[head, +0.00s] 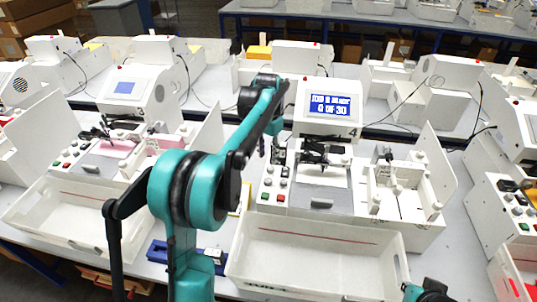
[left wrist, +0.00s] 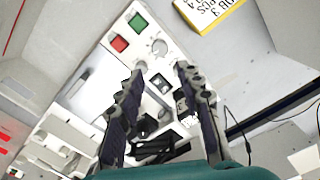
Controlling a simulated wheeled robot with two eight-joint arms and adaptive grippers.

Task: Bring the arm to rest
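My left arm (head: 190,185) reaches up and over the front of the plotter marked 4 (head: 330,115), with its blue screen (head: 331,104) lit. My left gripper (left wrist: 162,68) is open and empty in the left wrist view, its two dark fingers apart. Its tips are near a white button panel with a red button (left wrist: 119,44), a green button (left wrist: 138,22) and a round knob (left wrist: 158,47). I cannot tell whether they touch it. In the head view the gripper is small and dark beside the plotter. Only a teal and black part of my right arm (head: 428,291) shows.
A white tray (head: 315,262) stands before the plotter, and another tray (head: 65,215) lies to the left. A blue holder (head: 158,252) sits between them. More plotters, such as one with a blank blue screen (head: 124,88), crowd the bench. Dark cables (head: 480,105) run behind.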

